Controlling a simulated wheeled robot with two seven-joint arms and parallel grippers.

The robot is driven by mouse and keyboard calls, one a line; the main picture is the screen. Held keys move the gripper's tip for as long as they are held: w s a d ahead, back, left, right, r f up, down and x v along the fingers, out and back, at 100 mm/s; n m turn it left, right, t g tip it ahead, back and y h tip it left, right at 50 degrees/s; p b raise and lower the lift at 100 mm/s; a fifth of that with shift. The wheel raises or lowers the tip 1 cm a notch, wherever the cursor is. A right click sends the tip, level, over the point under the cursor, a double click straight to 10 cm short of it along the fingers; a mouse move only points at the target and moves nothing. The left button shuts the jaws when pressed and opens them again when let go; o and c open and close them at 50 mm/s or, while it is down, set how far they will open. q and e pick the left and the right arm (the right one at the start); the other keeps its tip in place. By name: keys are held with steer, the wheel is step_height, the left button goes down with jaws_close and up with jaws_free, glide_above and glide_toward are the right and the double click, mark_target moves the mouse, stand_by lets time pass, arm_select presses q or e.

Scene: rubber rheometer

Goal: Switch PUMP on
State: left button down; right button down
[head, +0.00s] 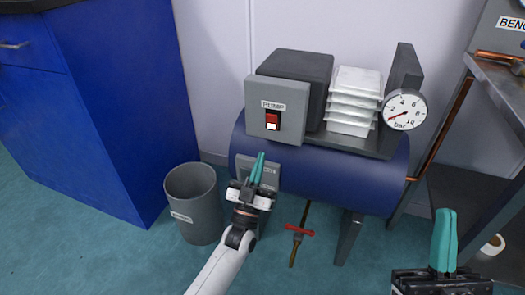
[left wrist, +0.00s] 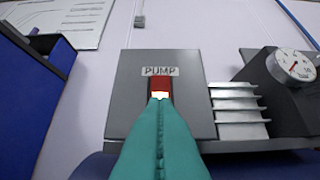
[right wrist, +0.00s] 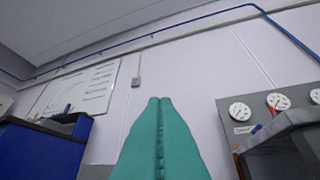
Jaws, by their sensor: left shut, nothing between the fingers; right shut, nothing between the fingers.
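The PUMP switch (head: 272,120) is a red and white rocker on a grey box (head: 290,131), under a white PUMP label. It sits on top of a blue tank. In the left wrist view the rocker (left wrist: 160,87) shows just beyond my fingertips, red above and white below. My left gripper (head: 259,156) is shut and empty, its green fingers pointing up, below the switch in the head view. Whether its tips touch anything cannot be told. My right gripper (head: 446,212) is shut and empty at the lower right, away from the switch.
A grey bin (head: 192,203) and blue cabinet (head: 95,110) stand left. A dark bench (head: 500,90) is right.

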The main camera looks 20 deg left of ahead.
arm_select(q)
steer(key=w+f+v, duration=0.1)
steer(key=v, duration=0.5)
steer(key=shift+s+f, duration=0.2)
steer(key=shift+s, duration=0.05)
arm_select(e)
steer(key=shift+w+a+f+g, duration=0.1)
steer(key=shift+w+f+g, duration=0.3)
steer(key=shift+w+g, duration=0.15)
